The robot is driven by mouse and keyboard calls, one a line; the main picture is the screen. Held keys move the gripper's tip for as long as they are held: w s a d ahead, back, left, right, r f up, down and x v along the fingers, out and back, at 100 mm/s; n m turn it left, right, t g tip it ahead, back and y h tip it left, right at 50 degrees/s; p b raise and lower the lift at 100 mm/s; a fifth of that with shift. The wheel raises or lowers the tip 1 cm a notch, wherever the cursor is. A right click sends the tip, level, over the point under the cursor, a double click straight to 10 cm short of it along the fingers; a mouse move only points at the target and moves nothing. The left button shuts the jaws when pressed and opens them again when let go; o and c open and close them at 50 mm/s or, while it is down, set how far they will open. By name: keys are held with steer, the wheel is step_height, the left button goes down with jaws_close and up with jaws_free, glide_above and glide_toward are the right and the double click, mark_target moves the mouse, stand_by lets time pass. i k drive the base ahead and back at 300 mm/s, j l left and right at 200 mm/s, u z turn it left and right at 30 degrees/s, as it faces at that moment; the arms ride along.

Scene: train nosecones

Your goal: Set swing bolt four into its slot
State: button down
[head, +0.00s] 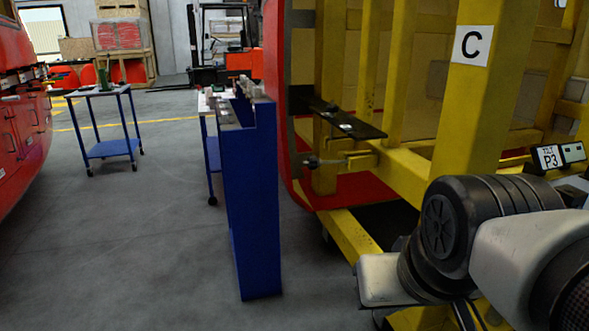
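A swing bolt (335,162) with a dark round end lies roughly level beside the yellow frame, low on the red nosecone's edge. I cannot tell whether it is bolt four. A dark flat bracket plate (343,117) with small light spots on top juts out above the bolt, apart from it. I cannot make out a slot clearly. My arm shows at the lower right, but my gripper is not in view, so what it holds or touches is hidden.
The yellow frame (466,110) with a "C" label fills the right side. A tall blue stand (252,210) is left of the nosecone edge (273,60). A blue trolley (108,148) stands farther back. Grey floor (150,240) is open at the lower left.

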mark_target(328, 162)
steer(key=i+j, duration=0.2)
steer(key=i, duration=0.2)
steer(key=i+j, duration=0.15)
steer(key=i, duration=0.25)
steer(key=i+j+z, duration=0.1)
steer(key=i, duration=0.25)
steer(key=j, duration=0.1)
